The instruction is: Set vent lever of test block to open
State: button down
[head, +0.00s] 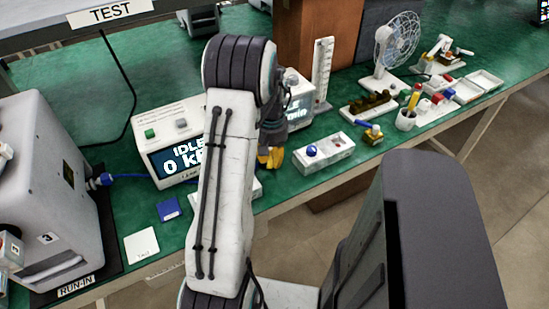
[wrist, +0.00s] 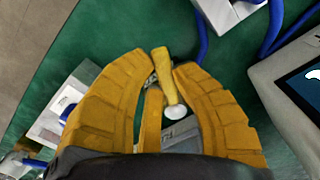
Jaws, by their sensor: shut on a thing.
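My gripper (wrist: 161,66) shows in the wrist view with its yellow fingers closed around a yellow lever handle (wrist: 161,63). The lever lies between the fingertips, with a round white knob or cap (wrist: 176,112) just below it. A pale block (wrist: 183,136), partly hidden between the fingers, lies beneath; I take it for the test block. In the head view my gripper (head: 270,157) is mostly hidden behind my arm, and the lever cannot be made out there. Whether the lever stands at open or closed cannot be told.
The display box (head: 180,148) reading IDLE stands left of my arm. A white block with a blue knob (head: 323,152) stands right of my gripper. Blue hoses (wrist: 276,28) run nearby in the wrist view.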

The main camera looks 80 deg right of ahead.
aim_at(270, 159)
jog(key=shift+w+a+m, duration=0.15)
jog(key=shift+w+m, duration=0.05)
jog(key=shift+m, duration=0.3)
jog(key=c, duration=1)
grip_release()
notch_tip(270, 159, up, 12)
dwell(0.7)
